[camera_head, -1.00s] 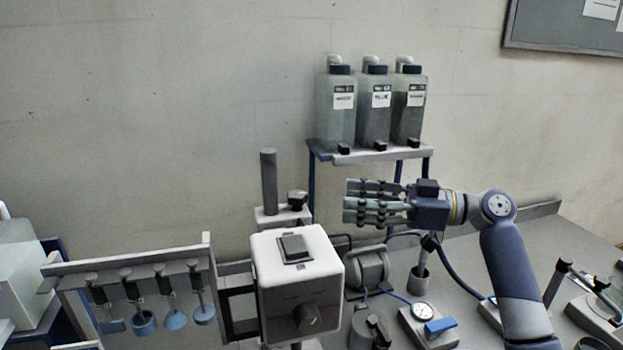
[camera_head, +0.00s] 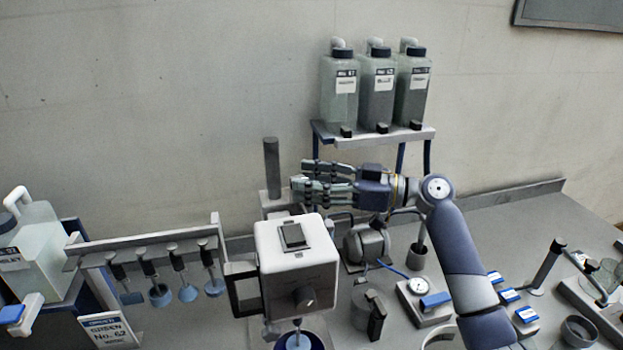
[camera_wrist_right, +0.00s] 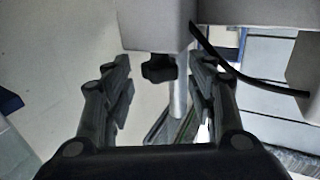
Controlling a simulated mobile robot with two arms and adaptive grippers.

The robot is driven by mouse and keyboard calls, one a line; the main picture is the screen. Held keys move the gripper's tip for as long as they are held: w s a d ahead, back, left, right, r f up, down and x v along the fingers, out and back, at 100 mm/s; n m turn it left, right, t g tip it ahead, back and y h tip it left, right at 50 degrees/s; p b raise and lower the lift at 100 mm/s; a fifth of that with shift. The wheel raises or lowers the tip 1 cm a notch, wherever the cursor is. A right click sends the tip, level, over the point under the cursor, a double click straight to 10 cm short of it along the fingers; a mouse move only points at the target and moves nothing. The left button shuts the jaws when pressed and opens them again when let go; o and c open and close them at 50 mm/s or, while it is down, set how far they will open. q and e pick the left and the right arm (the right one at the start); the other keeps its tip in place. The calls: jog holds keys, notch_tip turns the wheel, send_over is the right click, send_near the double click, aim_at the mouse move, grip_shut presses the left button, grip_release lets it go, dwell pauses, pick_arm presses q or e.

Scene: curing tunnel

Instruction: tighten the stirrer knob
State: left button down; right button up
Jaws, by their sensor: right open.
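The stirrer (camera_head: 296,250) is a white box-shaped head with a dark round dial on its front, in front of a grey post (camera_head: 271,168). In the right wrist view a black lobed knob (camera_wrist_right: 158,67) sits under a light block (camera_wrist_right: 155,25). My right gripper (camera_head: 303,181) reaches in from the right, above and behind the stirrer head, its fingertips near the post. In the wrist view its open fingers (camera_wrist_right: 159,80) lie on either side of the knob, with gaps visible. In the head view the knob is hidden behind my fingers. My left gripper is not in view.
A shelf (camera_head: 378,139) with several bottles stands behind my right arm. A rack (camera_head: 150,249) of hanging stirring tools is at the left, beside a jug (camera_head: 35,250). A gauge (camera_head: 418,287) and small parts crowd the bench at right. A dark cable crosses the wrist view.

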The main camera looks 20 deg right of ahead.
jog(key=c, duration=1.1)
jog(key=shift+s+f+m+t+b, duration=0.1)
jog(key=shift+f+m+t+b, duration=0.05)
jog(key=shift+m+t+b, duration=0.2)
jog(key=shift+s+a+m+t+h, duration=0.15)
jog(key=shift+m+t+h, duration=0.4)
jog(key=shift+t+h, duration=0.25)
jog(key=shift+s+a+m+t+h, duration=0.1)
jog(key=shift+m+t+h, duration=0.5)
jog(key=shift+t, duration=0.15)
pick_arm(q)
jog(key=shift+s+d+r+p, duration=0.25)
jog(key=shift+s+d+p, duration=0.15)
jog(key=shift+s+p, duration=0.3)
pick_arm(e)
jog(key=shift+o, duration=0.3)
jog(key=shift+m+t+h, duration=0.7)
jog(key=shift+t, duration=0.1)
jog(key=shift+c, duration=0.2)
jog(key=o, duration=1.1)
